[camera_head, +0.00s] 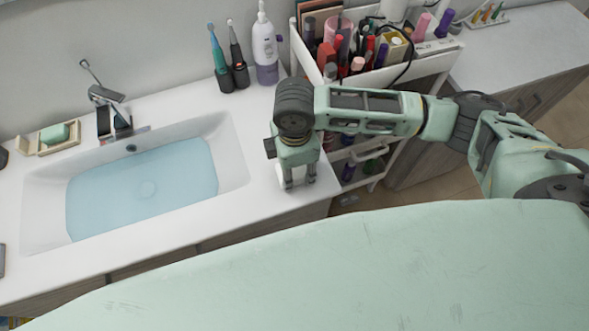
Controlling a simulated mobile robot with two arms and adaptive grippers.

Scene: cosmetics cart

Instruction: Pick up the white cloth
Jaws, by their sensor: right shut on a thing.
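My right gripper (297,183) points down at the white counter, just right of the sink. My left gripper is not in view.
A sink (237,160) with water and a faucet (107,100) is on the left. Two electric toothbrushes (220,65) and a pump bottle (265,50) stand behind my gripper. A white cart (425,67) full of cosmetics stands beyond my right arm.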

